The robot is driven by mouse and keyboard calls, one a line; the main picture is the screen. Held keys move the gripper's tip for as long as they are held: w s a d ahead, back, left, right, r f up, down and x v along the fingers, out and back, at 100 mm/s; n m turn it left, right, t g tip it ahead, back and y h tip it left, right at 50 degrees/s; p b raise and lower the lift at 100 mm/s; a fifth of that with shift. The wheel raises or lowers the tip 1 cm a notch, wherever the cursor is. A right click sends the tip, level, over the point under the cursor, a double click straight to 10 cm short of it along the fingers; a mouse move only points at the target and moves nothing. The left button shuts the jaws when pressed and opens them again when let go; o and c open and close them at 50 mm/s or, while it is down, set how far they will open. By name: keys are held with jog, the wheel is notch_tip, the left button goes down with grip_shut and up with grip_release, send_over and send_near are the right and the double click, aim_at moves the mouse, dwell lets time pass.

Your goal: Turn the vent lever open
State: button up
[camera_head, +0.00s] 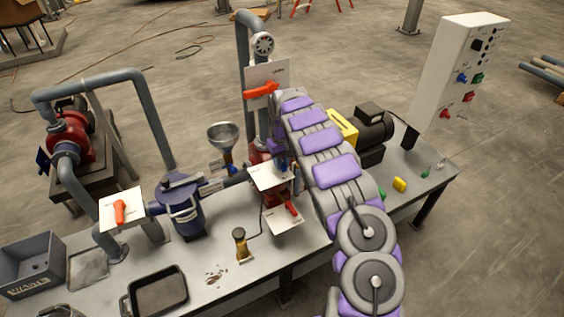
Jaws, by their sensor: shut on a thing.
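My arm reaches over the bench from the lower right and bends down at its far end. My gripper (283,161) is small and partly hidden there, at the upper white plate (267,178) on the middle pipework. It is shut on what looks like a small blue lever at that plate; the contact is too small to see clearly. I cannot read the labels to confirm which lever is the vent lever. A red lever (291,208) sits on the white plate just below. An orange-red lever (261,90) lies nearly level on the tall pipe's plate, beside my arm.
Another orange lever (119,212) stands upright on a plate at the left. A black tray (157,291) lies in front. A motor (373,127) stands right.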

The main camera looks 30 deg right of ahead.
grip_shut()
jog(key=shift+a, duration=0.1)
jog(key=shift+a+m+p, duration=0.35)
jog(key=shift+m+p, duration=0.05)
jog(key=shift+m, duration=0.6)
jog(key=shift+w+a+m+p, duration=0.6)
jog(key=shift+m+p, duration=0.2)
jog(key=shift+m, duration=1.85)
jog(key=shift+w+a+m+p, duration=0.6)
jog(key=shift+m+p, duration=0.25)
jog(key=shift+m, duration=1.85)
jog(key=shift+w+a+m+p, duration=0.45)
jog(key=shift+w+m+p, duration=0.3)
jog(key=shift+m, duration=1.9)
